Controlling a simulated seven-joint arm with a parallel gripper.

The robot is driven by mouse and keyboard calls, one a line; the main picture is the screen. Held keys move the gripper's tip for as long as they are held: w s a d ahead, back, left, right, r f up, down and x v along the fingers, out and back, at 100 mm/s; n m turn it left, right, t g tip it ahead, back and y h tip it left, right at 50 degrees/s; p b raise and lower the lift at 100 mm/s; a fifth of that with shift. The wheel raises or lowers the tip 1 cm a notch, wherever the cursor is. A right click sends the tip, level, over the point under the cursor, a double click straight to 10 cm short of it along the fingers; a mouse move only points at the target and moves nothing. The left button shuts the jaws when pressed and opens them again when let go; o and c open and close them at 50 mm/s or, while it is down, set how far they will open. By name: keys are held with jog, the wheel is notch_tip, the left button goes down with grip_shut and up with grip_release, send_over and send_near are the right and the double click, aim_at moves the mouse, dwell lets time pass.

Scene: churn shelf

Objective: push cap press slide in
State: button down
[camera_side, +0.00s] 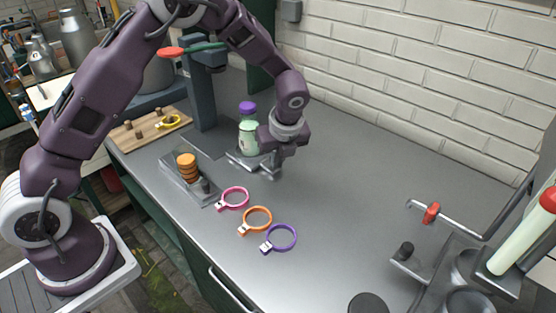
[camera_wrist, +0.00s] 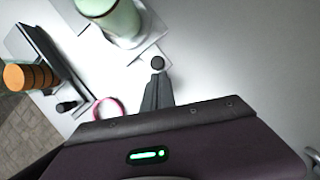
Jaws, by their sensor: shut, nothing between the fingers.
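A pale green bottle (camera_side: 249,138) with a purple cap (camera_side: 247,107) stands upright on a grey slide plate (camera_side: 236,158) beside the press column (camera_side: 201,92). In the wrist view the bottle (camera_wrist: 118,20) shows at the top; its cap is out of frame. My gripper (camera_side: 271,170) is shut and empty, pointing down low over the bench, just right of the bottle. In the wrist view my gripper (camera_wrist: 157,76) is at a round black knob (camera_wrist: 158,62) near the plate; I cannot tell whether they touch. The press has a lever with a red grip (camera_side: 171,52).
A grey holder with orange discs (camera_side: 187,166) stands left of my gripper. Pink (camera_side: 233,198), orange (camera_side: 257,219) and purple (camera_side: 281,238) rings lie in front. A wooden board (camera_side: 143,130) is at left. A red-handled fixture (camera_side: 431,213) is at right. The bench between is clear.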

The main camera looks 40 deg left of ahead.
aim_at(243, 139)
jog(key=a, duration=1.2)
jog(key=shift+a, duration=0.35)
jog(key=shift+s, duration=0.1)
jog(key=d, duration=0.1)
jog(key=s+d, duration=0.1)
jog(key=d, duration=0.1)
jog(key=d+r, duration=0.1)
jog(key=shift+s+d+r, duration=0.1)
jog(key=shift+s+d, duration=0.2)
jog(key=shift+s, duration=0.1)
jog(key=s+d+r+n, duration=0.2)
jog(key=s+r+n, duration=0.25)
jog(key=r, duration=0.35)
jog(key=s+d+r+n, duration=0.3)
jog(key=s+r, duration=0.2)
jog(key=r, duration=0.4)
jog(key=s+d+r+n+t+h, duration=0.1)
jog(key=s+d+n+h, duration=0.1)
jog(key=s+n, duration=0.6)
jog(key=s+d+r+n+t+h, duration=0.1)
jog(key=s+d+r+n+t, duration=0.1)
jog(key=s+n, duration=0.6)
jog(key=s+d, duration=0.1)
jog(key=s, duration=0.2)
jog(key=shift+s+t+h, duration=0.15)
jog(key=shift+t+h, duration=0.15)
jog(key=shift+h, duration=0.1)
